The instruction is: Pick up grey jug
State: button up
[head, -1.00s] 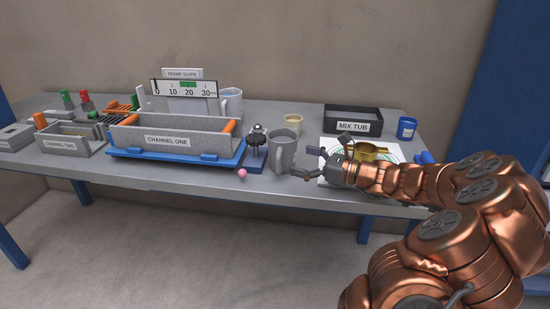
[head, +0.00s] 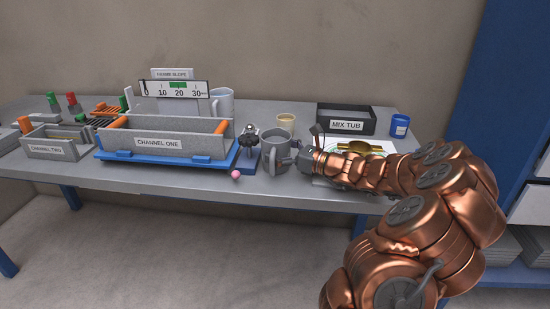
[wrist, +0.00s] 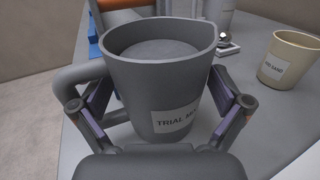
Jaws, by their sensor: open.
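The grey jug (head: 275,150) stands upright on the bench, right of the blue tray. In the wrist view the grey jug (wrist: 155,80) fills the middle, with a "TRIAL MIX" label facing me, grey contents inside and its handle on the left. My gripper (head: 293,152) is at the jug's right side in the head view. In the wrist view my gripper (wrist: 162,105) is open, with one finger on each side of the jug. The left finger is by the handle. Whether the fingers touch the jug cannot be told.
The cream "SAND" cup (wrist: 288,58) stands to the right of the jug. A dark stand (head: 248,143) is close on its left, by the "CHANNEL ONE" trough (head: 165,142). The black "MIX TUB" (head: 346,121) and a blue cup (head: 400,125) are at the back right. A pink ball (head: 236,174) lies near the front edge.

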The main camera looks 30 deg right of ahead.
aim_at(288, 142)
jog(key=shift+c, duration=0.2)
jog(key=c, duration=1.2)
jog(key=shift+r, duration=0.15)
jog(key=shift+r, duration=1.55)
jog(key=shift+s+r, duration=0.15)
jog(key=shift+s, duration=0.1)
jog(key=s+a, duration=0.1)
jog(key=s, duration=0.4)
jog(key=s+a+r, duration=0.1)
jog(key=s+a, duration=0.1)
jog(key=s, duration=0.2)
jog(key=s+a, duration=0.2)
jog(key=s, duration=0.3)
jog(key=shift+s+r, duration=0.15)
jog(key=shift+s, duration=0.2)
